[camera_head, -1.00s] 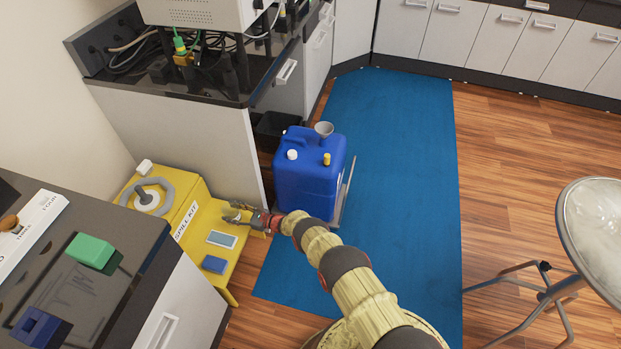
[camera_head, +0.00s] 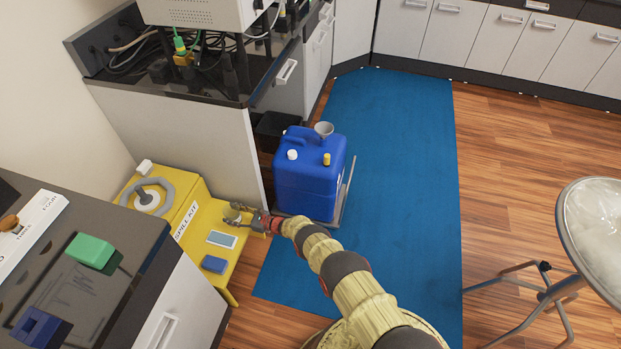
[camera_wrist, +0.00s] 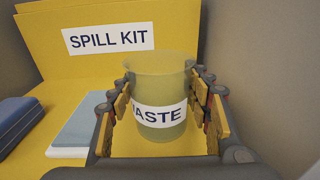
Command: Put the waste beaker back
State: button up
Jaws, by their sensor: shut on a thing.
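The waste beaker (camera_wrist: 160,92) is a clear, greenish-tinted beaker with a white label whose visible letters read "ASTE". It stands upright in the wrist view between the fingers of my gripper (camera_wrist: 162,108), which is shut on its sides. In the head view my gripper (camera_head: 250,217) is at the yellow spill kit stand (camera_head: 212,262), over its low shelf, with the beaker (camera_head: 232,214) small at its tip. I cannot tell whether the beaker's base touches the shelf. The white "SPILL KIT" label (camera_wrist: 108,38) is on the yellow wall behind the beaker.
A pale blue-grey pad (camera_head: 221,240) and a dark blue block (camera_head: 214,264) lie on the yellow shelf. A blue jerrycan (camera_head: 308,180) with a funnel (camera_head: 324,129) stands close to the right. A counter with a green block (camera_head: 90,251) is at left.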

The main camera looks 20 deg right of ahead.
jog(key=o, duration=1.7)
jog(key=o, duration=0.4)
jog(key=shift+o, duration=0.2)
jog(key=v, duration=1.2)
jog(key=shift+f, duration=0.1)
